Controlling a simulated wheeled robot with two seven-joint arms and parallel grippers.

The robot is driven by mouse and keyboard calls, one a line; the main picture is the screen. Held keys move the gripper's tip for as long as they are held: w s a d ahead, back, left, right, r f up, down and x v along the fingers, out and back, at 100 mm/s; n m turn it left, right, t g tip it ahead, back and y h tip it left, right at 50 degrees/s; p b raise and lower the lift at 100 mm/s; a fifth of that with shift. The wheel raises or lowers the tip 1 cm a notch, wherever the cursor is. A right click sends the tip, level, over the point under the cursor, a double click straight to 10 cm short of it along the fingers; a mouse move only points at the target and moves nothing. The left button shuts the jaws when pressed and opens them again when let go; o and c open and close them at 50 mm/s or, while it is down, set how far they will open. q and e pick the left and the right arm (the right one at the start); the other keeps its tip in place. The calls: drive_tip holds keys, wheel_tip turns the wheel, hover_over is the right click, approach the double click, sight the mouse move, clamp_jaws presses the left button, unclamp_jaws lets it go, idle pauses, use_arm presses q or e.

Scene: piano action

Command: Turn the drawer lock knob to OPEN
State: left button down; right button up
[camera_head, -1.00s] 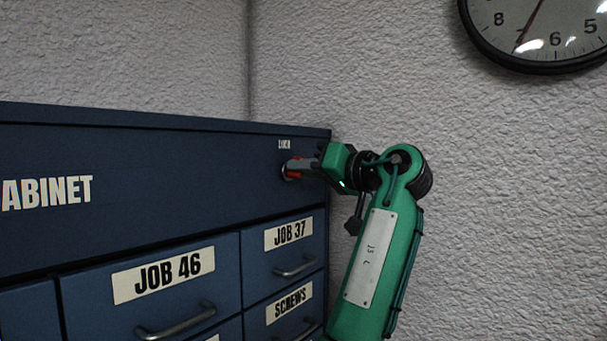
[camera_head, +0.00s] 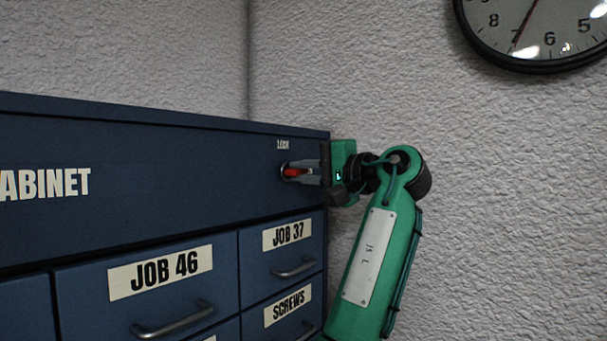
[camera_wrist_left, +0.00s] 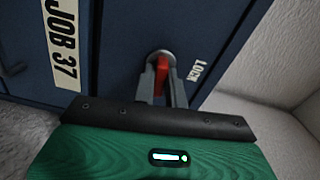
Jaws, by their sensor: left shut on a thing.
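The lock knob (camera_head: 297,172) is red and sits on a round metal plate at the upper right of the dark blue cabinet (camera_head: 150,150), under the small LOCK label (camera_head: 284,144). My left gripper (camera_head: 290,172) is at the knob with its fingers on both sides, shut on it. In the left wrist view the red knob (camera_wrist_left: 162,72) stands between the two grey fingers (camera_wrist_left: 162,84). The LOCK label (camera_wrist_left: 196,71) is to the right of it there. I cannot read any OPEN mark. My right gripper is not in view.
Below the lock are drawers labelled JOB 37 (camera_head: 287,234), JOB 46 (camera_head: 161,271) and SCREWS (camera_head: 288,305), with protruding metal handles (camera_head: 296,268). A textured wall (camera_head: 500,200) stands behind, with a clock (camera_head: 540,30) high at the right.

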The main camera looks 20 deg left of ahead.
use_arm(q)
drive_tip(key=shift+m, duration=0.9)
drive_tip(key=c, duration=1.4)
unclamp_jaws()
drive_tip(key=shift+c, duration=0.2)
